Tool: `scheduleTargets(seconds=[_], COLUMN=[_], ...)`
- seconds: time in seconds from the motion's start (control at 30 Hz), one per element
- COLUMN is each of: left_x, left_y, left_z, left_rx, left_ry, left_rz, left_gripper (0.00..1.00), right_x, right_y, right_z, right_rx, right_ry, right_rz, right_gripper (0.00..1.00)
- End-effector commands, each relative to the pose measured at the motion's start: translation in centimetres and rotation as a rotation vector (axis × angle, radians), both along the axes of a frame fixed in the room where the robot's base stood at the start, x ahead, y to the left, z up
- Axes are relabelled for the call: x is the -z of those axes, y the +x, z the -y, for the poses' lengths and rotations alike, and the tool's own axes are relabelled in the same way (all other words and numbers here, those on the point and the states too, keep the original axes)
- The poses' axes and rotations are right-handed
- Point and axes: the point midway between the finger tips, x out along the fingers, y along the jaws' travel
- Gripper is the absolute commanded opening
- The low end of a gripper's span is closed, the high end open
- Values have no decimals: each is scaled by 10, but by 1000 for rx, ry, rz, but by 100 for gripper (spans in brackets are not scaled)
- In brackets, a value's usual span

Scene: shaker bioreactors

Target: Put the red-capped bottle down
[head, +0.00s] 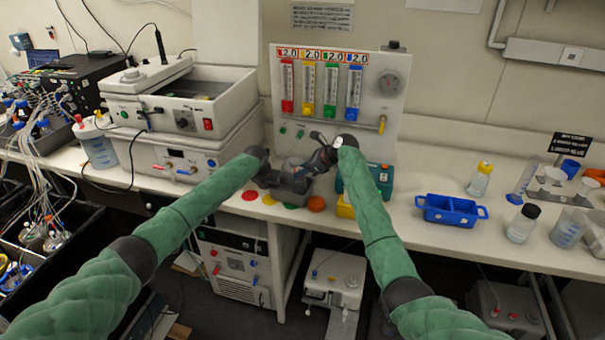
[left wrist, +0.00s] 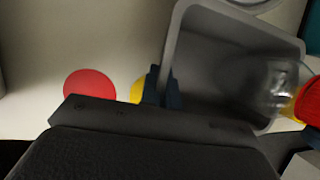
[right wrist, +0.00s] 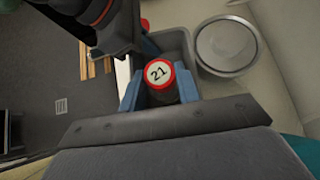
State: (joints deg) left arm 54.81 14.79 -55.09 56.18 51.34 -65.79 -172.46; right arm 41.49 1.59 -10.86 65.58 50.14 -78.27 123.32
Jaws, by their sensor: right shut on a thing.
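In the right wrist view the red-capped bottle shows its red-rimmed cap marked 21 (right wrist: 158,73). My right gripper (right wrist: 158,88) is shut on it, one blue finger on each side. The bottle is over or in a grey bin (left wrist: 235,125); I cannot tell whether it touches the bottom. In the head view my right gripper (head: 325,155) is above my left (head: 292,182).
A red disc (left wrist: 90,85) lies left of the bin. An orange disc (head: 316,204) lies at the bench's front edge. A flowmeter panel (head: 335,95) stands behind.

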Motion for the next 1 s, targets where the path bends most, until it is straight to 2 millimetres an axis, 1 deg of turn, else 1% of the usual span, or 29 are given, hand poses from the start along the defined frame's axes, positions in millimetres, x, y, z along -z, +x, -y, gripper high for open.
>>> scheduleTargets(seconds=[0.03,0.1,0.43,0.47,0.5,0.57,0.9,1.0], left_x=[0,0,0,0,0,0,0,0], left_y=[0,0,0,0,0,0,0,0], left_z=[0,0,0,0,0,0,0,0], left_rx=[0,0,0,0,0,0,0,0], left_ry=[0,0,0,0,0,0,0,0], left_rz=[0,0,0,0,0,0,0,0], left_gripper=[0,0,0,0,0,0,0,0], right_x=[7,13,15,16,15,15,13,9], right_y=[0,0,0,0,0,0,0,-2], right_z=[0,0,0,0,0,0,0,6], right_rx=[1,1,0,0,-1,-1,-1,0], right_ry=[0,0,1,1,0,0,0,1], right_rz=[-2,-2,-1,-1,-1,-1,-1,-1], right_gripper=[0,0,0,34,42,54,54,54])
